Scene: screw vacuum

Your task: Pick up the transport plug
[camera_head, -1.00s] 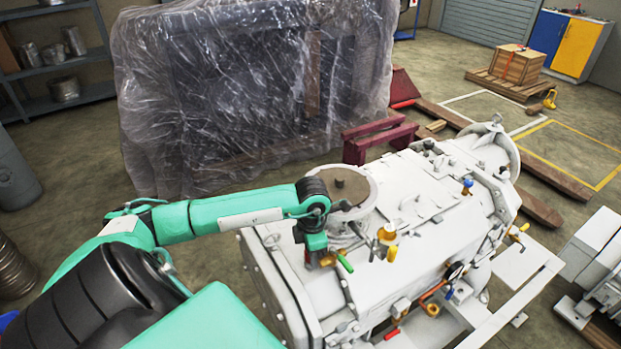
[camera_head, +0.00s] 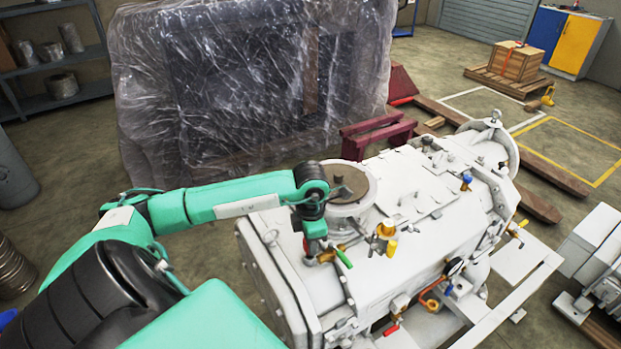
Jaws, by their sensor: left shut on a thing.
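The transport plug (camera_head: 354,180) appears to be the brown round disc at the white ring-shaped flange on top of the pale machine (camera_head: 420,245). A small dark knob shows near its middle. My left gripper (camera_head: 341,194) reaches in from the left at the near-left edge of the plug and is shut on it. The dark wrist partly covers that edge, so the fingertips are hard to make out. The plug looks level within or just above the flange; I cannot tell which. My right gripper is not in view.
A green-handled valve (camera_head: 343,257) and a yellow fitting (camera_head: 388,242) stand on the machine close to my wrist. A large plastic-wrapped object (camera_head: 240,90) stands behind. Dark red beams (camera_head: 378,135) lie beyond the flange.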

